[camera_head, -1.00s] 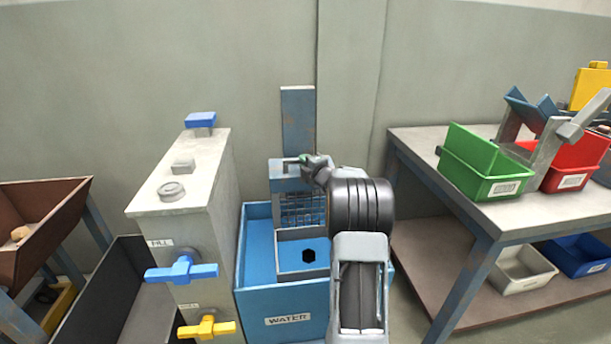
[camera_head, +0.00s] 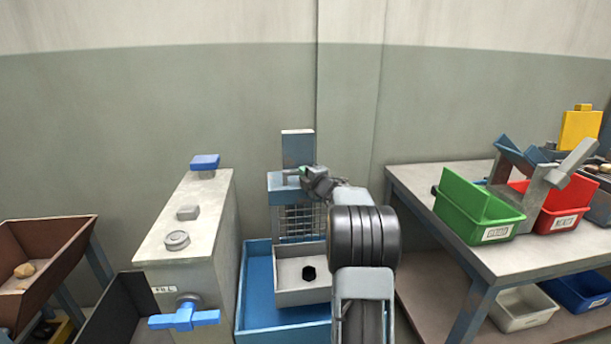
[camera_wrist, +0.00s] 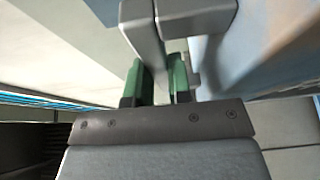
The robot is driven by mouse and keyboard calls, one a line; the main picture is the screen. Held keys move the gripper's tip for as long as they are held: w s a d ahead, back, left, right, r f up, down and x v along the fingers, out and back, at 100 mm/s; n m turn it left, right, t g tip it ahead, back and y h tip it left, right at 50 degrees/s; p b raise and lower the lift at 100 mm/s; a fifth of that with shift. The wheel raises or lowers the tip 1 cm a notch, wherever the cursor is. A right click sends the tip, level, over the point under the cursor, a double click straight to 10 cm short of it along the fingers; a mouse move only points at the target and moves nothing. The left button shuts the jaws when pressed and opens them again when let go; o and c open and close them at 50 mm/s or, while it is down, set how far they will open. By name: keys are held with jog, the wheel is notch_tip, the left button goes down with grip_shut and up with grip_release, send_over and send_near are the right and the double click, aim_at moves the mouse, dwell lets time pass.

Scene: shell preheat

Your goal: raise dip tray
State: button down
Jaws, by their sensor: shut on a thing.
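The dip tray (camera_head: 290,298) is a pale grey open box with a mesh back. It sits in the blue water tank (camera_head: 262,327), its floor showing grey and its front wall clear of the blue water. A small black hexagonal piece (camera_head: 308,273) lies in it. My gripper (camera_head: 306,173) is at the top of the tray's blue-grey back frame, shut on its handle. In the wrist view the green finger pads (camera_wrist: 160,80) close around a grey bar (camera_wrist: 147,35). My arm hides the tank's right side.
A grey tank with a blue valve (camera_head: 185,317) stands close on the left. A bench (camera_head: 430,190) on the right carries a green bin (camera_head: 478,212) and a red bin (camera_head: 560,219). A brown hopper (camera_head: 45,250) is at far left.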

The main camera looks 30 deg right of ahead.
jog(key=shift+r, duration=0.5)
jog(key=c, duration=1.2)
grip_release()
jog(key=shift+c, duration=0.2)
jog(key=shift+o, duration=1)
jog(key=shift+f, duration=0.2)
jog(key=s, duration=1.4)
jog(key=shift+a, duration=0.45)
jog(key=shift+w, duration=0.1)
